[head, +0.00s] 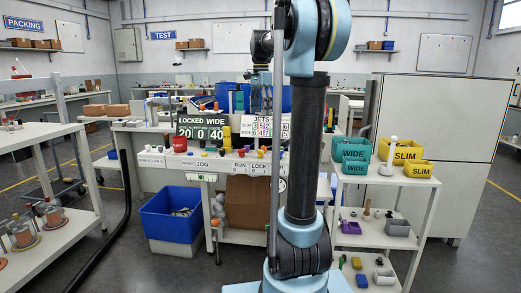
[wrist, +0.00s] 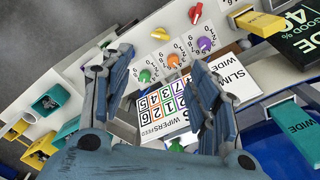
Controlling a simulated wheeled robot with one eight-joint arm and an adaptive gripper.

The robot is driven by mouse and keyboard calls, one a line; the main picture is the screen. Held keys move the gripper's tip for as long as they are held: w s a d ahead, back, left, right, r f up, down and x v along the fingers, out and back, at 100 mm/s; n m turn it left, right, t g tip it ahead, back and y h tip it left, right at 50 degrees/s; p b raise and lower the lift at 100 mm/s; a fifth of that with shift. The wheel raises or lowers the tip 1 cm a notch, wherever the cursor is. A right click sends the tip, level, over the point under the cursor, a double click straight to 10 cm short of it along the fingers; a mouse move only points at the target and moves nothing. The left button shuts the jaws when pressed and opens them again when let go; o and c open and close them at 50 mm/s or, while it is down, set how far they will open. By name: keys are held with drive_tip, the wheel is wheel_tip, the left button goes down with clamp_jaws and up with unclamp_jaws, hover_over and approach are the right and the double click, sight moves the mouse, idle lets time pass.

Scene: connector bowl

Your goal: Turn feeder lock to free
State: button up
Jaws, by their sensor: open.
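The feeder's control front shows a RUN and LOCK label strip (head: 258,168) in the head view, partly hidden by my arm. Small coloured knobs stand above it; I cannot tell which one is the feeder lock. The dark display (head: 202,127) reads LOCKED WIDE. In the head view my gripper (head: 261,88) hangs above the bench behind my arm. In the wrist view my gripper (wrist: 157,62) is open and empty. Its fingers frame a green knob (wrist: 145,76) and an orange knob (wrist: 173,60) on numbered dials, with no visible contact. No lock label is readable there.
A red knob (wrist: 195,13) and a yellow block (wrist: 261,22) lie beyond the fingers. A number card (wrist: 164,108) sits between them. A blue bin (head: 172,215) stands left of the bench; a side shelf with WIDE bins (head: 351,150) stands right.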

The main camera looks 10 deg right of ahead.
sight(261, 154)
wheel_tip(261, 154, down, 17)
drive_tip(key=shift+f, duration=0.15)
idle(0.5)
drive_tip(key=c, duration=1.1)
